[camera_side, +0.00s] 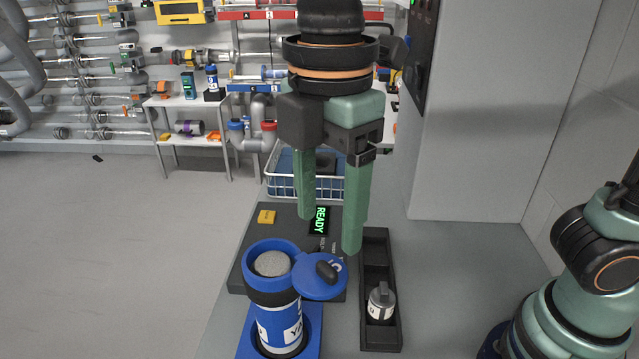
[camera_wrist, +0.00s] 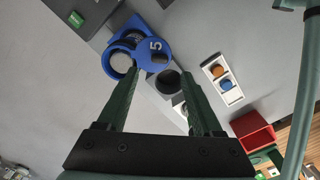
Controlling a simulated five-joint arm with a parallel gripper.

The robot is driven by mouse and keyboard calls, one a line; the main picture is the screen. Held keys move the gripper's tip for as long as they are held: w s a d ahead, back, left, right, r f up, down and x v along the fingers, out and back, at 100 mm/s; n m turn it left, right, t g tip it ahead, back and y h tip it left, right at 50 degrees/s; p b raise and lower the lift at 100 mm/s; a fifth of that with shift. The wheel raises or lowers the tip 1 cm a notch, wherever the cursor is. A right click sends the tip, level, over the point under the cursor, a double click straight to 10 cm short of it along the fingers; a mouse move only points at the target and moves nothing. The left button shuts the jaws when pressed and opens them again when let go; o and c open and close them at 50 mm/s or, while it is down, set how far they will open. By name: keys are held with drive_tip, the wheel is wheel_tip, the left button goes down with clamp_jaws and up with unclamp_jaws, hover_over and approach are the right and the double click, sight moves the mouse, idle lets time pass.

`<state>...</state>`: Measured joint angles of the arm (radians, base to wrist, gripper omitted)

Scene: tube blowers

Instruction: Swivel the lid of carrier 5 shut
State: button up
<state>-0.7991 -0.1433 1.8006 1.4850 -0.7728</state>
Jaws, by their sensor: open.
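Carrier 5 (camera_side: 279,325) is a blue cylinder with a white label, standing upright in a blue holder (camera_side: 315,318) in the side view. Its mouth is uncovered and shows a grey, rough content (camera_side: 272,263). Its round blue lid (camera_side: 318,283) is swung out to the right of the mouth, with a dark knob on it. In the wrist view the lid (camera_wrist: 153,47) shows a white 5, beside the open mouth (camera_wrist: 121,62). My gripper (camera_side: 331,232) is open and empty, with its green fingers pointing down above and behind the lid, apart from it.
A black tray (camera_side: 377,245) right of the carrier holds a small grey and white item (camera_side: 381,301). A wire basket (camera_side: 285,185) stands farther back.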

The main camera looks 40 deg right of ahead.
sight(327, 267)
drive_tip(key=shift+f, duration=3.2)
clamp_jaws()
